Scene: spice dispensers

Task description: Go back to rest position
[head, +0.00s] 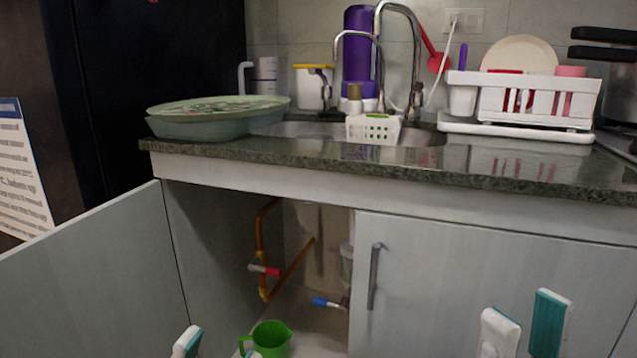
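My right gripper (525,325) shows at the bottom right, in front of the closed cabinet door. Its two white and teal fingers are apart with nothing between them. My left gripper (220,349) shows only by its fingertips at the bottom edge, left of centre. The tips are apart, and I see nothing held between them. A green jug (272,338) stands at the bottom of the open cabinet, just behind the right-hand tip of my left gripper, which overlaps it in the picture. I cannot tell whether they touch.
The left cabinet door (95,285) stands open; the right one (440,285) is shut. Pipes with a red-handled valve (265,270) are inside. The stone counter (330,156) above bears a green covered basin (215,125), a sink and a white dish rack (535,108).

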